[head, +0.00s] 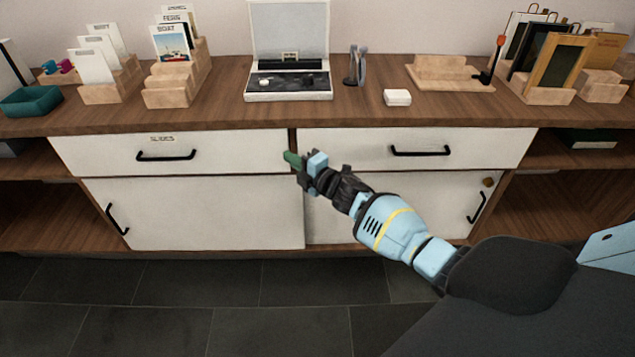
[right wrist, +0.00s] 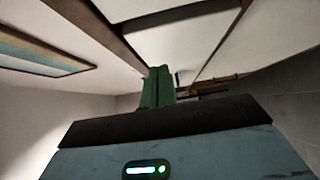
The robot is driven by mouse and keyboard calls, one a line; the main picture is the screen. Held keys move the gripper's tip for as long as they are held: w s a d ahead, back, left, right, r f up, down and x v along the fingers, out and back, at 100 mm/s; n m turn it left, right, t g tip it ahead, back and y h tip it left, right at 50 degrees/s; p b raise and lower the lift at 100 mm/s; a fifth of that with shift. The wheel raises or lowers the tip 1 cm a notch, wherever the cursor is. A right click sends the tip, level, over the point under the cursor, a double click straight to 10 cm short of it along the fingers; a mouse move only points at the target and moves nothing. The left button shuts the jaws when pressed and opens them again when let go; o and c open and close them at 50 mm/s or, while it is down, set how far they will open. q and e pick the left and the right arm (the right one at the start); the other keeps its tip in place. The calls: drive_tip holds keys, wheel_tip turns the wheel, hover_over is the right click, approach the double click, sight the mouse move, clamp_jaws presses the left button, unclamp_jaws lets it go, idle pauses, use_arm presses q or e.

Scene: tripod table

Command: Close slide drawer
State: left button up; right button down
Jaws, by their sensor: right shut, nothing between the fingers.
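The slide drawer (head: 225,152) is the white left drawer, with a "SLIDES" label and a black bar handle (head: 166,156). Its front looks flush or nearly flush with the cabinet in the head view; I cannot tell if a small gap is left. My right gripper (head: 291,159) is shut and empty, its green fingertips in front of the drawer's right end. I cannot tell whether they touch it. The green fingers (right wrist: 158,87) are together in the right wrist view, below pale panels. My left gripper is not in view.
The right drawer (head: 350,148) and two lower doors (head: 200,212) look closed. The wooden top (head: 220,108) holds an open case (head: 290,92), card racks (head: 178,90), a white box (head: 397,98) and framed pictures (head: 560,65). Open shelves flank the cabinet. The dark tiled floor in front is clear at left.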

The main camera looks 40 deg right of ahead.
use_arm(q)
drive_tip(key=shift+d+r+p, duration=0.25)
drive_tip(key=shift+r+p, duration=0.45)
use_arm(e)
drive_tip(key=s+d, duration=0.2)
drive_tip(key=s, duration=0.7)
drive_tip(key=shift+f, duration=0.15)
